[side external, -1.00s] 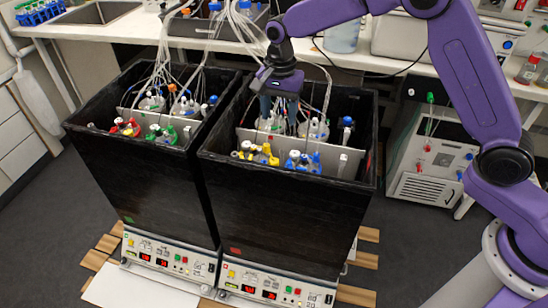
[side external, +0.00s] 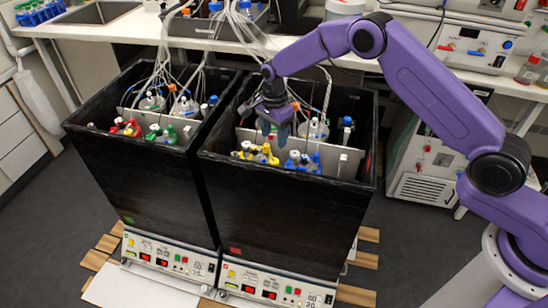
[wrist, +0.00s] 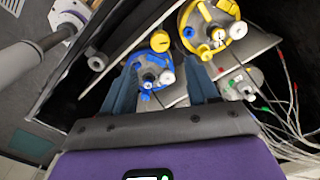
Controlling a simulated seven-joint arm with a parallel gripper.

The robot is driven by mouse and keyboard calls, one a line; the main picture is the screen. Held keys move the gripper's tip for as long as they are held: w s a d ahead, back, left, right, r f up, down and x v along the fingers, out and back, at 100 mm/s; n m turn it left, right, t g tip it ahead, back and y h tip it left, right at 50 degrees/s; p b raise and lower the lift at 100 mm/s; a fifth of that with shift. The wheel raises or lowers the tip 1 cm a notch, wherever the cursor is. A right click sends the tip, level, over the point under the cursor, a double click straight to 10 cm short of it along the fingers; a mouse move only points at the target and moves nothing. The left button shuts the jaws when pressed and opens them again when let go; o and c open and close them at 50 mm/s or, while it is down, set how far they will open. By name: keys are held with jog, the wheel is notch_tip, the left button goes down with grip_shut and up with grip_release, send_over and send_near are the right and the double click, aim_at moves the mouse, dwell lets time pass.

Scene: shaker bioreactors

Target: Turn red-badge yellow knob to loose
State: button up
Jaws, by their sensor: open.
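The right black box (side external: 285,210) carries a red badge (side external: 235,251) low on its front. Inside its front row stands a vessel with a yellow knob (side external: 255,153), next to a vessel with a blue cap (side external: 303,162). My gripper (side external: 273,134) hangs fingers-down over this box, just behind and above the yellow and blue vessels. In the wrist view its two fingers (wrist: 163,85) are apart with nothing gripped. The blue cap (wrist: 153,72) appears between them in the picture. The yellow knob (wrist: 210,27) appears beyond the fingertips, upper right. I cannot tell whether anything touches.
The left black box (side external: 140,185) has a green badge (side external: 129,220) and holds red-capped and green-capped vessels. Tubes (side external: 240,55) run up from both boxes to the bench. A metal divider (side external: 345,160) and box walls surround the vessels. A grey vessel (wrist: 237,84) stands behind.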

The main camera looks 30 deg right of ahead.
aim_at(274, 161)
notch_tip(274, 161, down, 10)
jog(key=shift+r, duration=0.15)
dwell(0.3)
jog(key=c, duration=1)
